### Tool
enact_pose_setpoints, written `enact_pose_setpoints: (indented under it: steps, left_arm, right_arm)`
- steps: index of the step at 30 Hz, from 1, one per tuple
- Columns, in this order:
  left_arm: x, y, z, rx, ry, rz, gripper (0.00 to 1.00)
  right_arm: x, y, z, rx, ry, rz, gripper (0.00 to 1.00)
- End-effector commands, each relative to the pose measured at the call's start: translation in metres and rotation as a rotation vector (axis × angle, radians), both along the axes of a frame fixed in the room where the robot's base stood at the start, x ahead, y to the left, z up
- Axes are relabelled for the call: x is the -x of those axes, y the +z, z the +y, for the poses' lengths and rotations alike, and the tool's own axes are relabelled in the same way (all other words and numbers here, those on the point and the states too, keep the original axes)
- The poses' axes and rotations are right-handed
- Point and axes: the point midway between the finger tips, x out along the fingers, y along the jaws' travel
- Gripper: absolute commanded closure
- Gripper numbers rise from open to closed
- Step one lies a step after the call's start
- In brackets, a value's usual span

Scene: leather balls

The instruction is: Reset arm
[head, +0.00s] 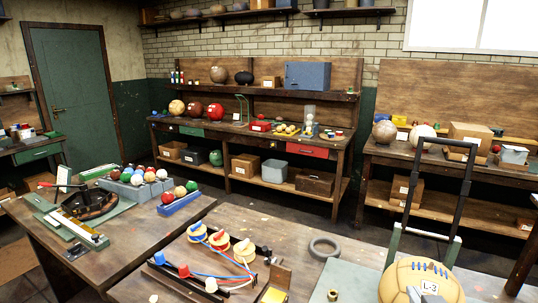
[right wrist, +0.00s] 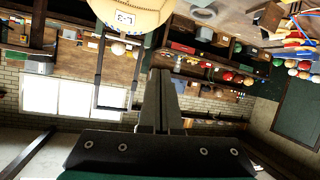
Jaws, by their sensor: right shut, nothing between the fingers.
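My right gripper (right wrist: 160,74) shows in the right wrist view with its two dark fingers together and nothing between them. The ball also shows at the top of the right wrist view (right wrist: 150,12), upside down and apart from the fingertips. Small pale and dark parts in front of the ball at the bottom edge of the head view are too cut off to tell clearly. My left gripper is in neither view.
A tall black handle frame (head: 466,180) stands behind the ball. The near bench (head: 140,270) holds thread spools (head: 219,244), a grey ring (head: 325,248) and tools. Another table has a ball rack (head: 140,180). Loaded workbenches (head: 240,131) line the back wall, with open floor before them.

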Motion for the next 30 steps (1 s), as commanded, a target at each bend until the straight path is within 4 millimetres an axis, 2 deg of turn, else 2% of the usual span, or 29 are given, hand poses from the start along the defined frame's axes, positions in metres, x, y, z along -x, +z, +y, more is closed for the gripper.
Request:
enact_pose_setpoints:
  steps: [1, 3, 6, 9, 15, 18, 23, 26, 30]
  left_arm:
    - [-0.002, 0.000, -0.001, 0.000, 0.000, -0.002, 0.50]
    - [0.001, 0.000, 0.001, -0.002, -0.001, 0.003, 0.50]
    - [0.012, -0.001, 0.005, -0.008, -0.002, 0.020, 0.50]
    - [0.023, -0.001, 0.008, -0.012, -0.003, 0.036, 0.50]
    - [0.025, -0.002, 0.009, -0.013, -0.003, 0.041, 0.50]
    - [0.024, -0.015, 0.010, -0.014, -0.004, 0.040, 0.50]
    - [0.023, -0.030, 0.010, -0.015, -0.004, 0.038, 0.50]
    - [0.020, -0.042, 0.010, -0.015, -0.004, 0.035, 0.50]
    - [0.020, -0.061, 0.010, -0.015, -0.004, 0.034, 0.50]
  right_arm:
    - [0.020, -0.029, 0.017, -0.017, 0.039, 0.112, 1.00]
    - [0.050, -0.062, 0.039, -0.039, 0.090, 0.259, 1.00]
    - [0.093, -0.097, 0.065, -0.066, 0.158, 0.442, 1.00]
    - [0.134, -0.122, 0.086, -0.089, 0.217, 0.598, 1.00]
    - [0.216, -0.150, 0.120, -0.127, 0.332, 0.872, 1.00]
    - [0.205, -0.188, 0.119, -0.125, 0.324, 0.870, 1.00]
    - [0.200, -0.244, 0.120, -0.127, 0.323, 0.888, 1.00]
    - [0.199, -0.285, 0.121, -0.127, 0.324, 0.902, 1.00]
    - [0.204, -0.354, 0.121, -0.129, 0.327, 0.925, 1.00]
